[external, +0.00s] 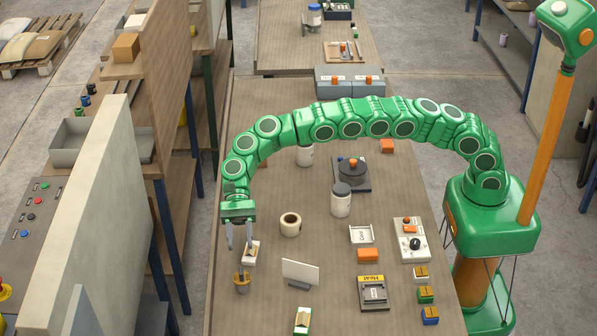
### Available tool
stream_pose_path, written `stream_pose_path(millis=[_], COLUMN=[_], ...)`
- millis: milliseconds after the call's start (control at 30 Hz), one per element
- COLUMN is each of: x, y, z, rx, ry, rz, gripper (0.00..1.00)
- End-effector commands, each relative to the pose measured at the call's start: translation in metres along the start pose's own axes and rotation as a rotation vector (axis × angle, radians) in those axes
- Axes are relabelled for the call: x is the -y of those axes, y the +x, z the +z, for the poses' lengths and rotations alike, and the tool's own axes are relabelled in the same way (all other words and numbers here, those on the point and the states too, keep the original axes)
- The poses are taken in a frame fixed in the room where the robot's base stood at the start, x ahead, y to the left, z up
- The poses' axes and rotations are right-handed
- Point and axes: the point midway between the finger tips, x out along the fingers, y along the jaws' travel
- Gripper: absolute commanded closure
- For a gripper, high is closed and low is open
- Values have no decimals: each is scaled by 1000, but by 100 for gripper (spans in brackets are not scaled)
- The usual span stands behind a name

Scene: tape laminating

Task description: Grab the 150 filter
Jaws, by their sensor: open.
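My gripper (239,243) hangs pointing down over the left part of the long brown table, its two grey fingers apart with nothing seen between them. A small white item with a dark mark (252,256) lies right by the right fingertip; I cannot tell whether they touch. I cannot read a 150 on anything, so I cannot tell which thing is the 150 filter.
A small brown cup (241,284) stands just in front of the gripper. A tape roll (290,225) and a white upright card (300,272) are to its right. A dark-lidded jar (340,201) and a "Heat" device (373,293) stand further right. A tall panel (92,220) is at left.

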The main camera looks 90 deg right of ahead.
Motion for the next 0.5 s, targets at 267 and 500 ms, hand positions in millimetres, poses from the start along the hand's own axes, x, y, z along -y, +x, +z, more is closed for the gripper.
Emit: stream_pose_path(millis=[267, 500], x=[0, 0], y=[18, 38], z=[-43, -44], rx=[0, 0], ry=[1, -1], rz=[2, 1], gripper=[57, 57])
